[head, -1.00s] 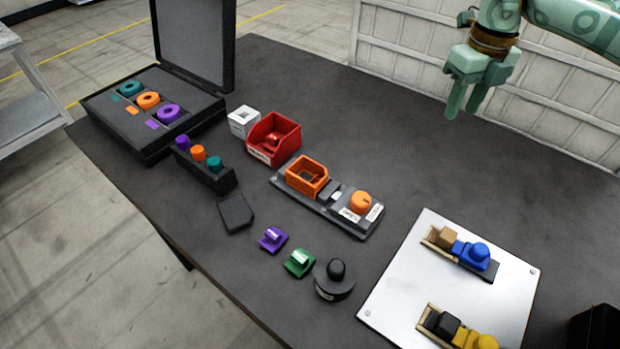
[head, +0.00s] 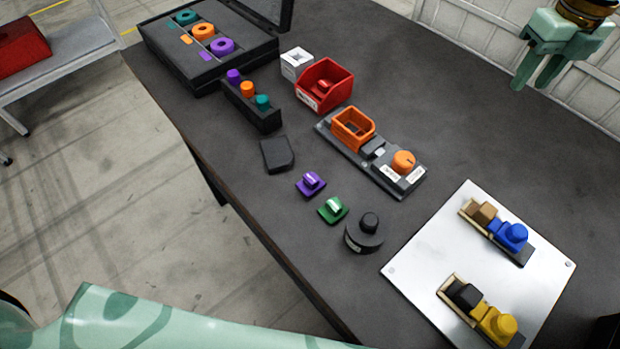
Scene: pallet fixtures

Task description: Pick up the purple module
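The purple module (head: 311,184) is a small purple block with a raised, light-topped part. It lies on the dark table near its left edge, just up and left of a similar green module (head: 333,209). Nothing touches it. My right gripper (head: 531,87) hangs at the top right, far from the purple module, with its two fingers apart and nothing between them. My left gripper is out of view; only a pale green part of my own arm shows along the bottom left.
A black knobbed disc (head: 364,233) and a flat dark block (head: 277,155) lie nearby. Beyond stand a peg rack (head: 262,118), a red bin (head: 341,92), an orange-topped fixture (head: 370,165) and an open case (head: 165,50). A silver plate (head: 430,250) bears two fixtures.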

